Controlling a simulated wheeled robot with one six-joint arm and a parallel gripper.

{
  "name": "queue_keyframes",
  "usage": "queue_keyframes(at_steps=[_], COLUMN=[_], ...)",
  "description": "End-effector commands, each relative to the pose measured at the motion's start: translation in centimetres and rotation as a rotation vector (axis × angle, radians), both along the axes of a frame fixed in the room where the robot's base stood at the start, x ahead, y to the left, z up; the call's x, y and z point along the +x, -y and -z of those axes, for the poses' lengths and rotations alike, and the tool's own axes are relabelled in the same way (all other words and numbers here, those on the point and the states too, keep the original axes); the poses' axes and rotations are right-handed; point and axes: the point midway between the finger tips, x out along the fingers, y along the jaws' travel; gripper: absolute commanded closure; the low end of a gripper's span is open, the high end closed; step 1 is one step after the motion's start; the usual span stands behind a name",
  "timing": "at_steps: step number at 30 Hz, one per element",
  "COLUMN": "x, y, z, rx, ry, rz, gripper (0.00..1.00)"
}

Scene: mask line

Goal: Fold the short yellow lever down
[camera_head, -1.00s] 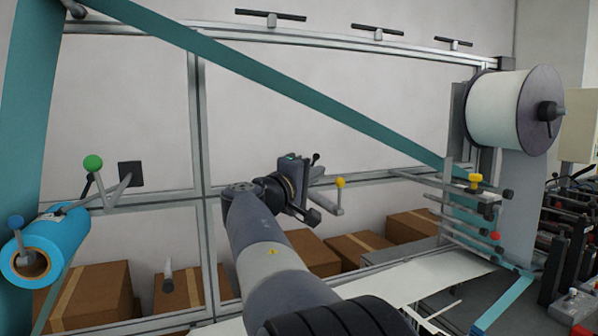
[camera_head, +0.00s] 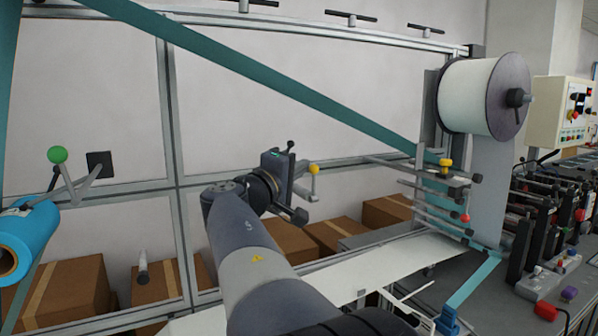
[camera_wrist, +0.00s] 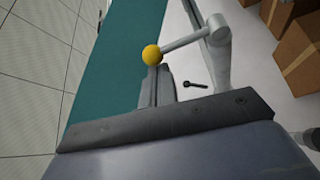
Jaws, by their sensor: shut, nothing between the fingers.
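The lever with a yellow ball (camera_head: 314,169) stands just right of my gripper (camera_head: 286,182) in the head view, its ball up at the end of a short grey arm. In the wrist view the yellow ball (camera_wrist: 152,54) is at the tip of my shut, empty fingers (camera_wrist: 156,84), with the lever's grey arm (camera_wrist: 190,38) running right to a round pivot. Ball and fingertips overlap in the picture; I cannot tell if they touch. In the head view my gripper hides part of the lever's base.
A green-ball lever (camera_head: 57,155) and a blue roll (camera_head: 18,240) are at the left. A teal web (camera_head: 270,80) slants across above my arm. A white reel (camera_head: 480,95) and rollers with another yellow knob (camera_head: 445,163) stand at the right. Cardboard boxes (camera_head: 335,235) sit behind the frame.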

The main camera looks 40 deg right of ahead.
Motion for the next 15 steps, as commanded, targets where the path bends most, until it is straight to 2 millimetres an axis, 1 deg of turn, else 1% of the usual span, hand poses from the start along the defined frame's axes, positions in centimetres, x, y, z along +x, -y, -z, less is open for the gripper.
queue_keyframes(at_steps=[1,15], x=[-0.09,-0.45], y=[-0.03,-0.14], z=[0.41,0.18], rx=[-0.004,-0.02], ry=[0.01,0.064], rz=[0.0,0.0], gripper=[1.0,1.0])
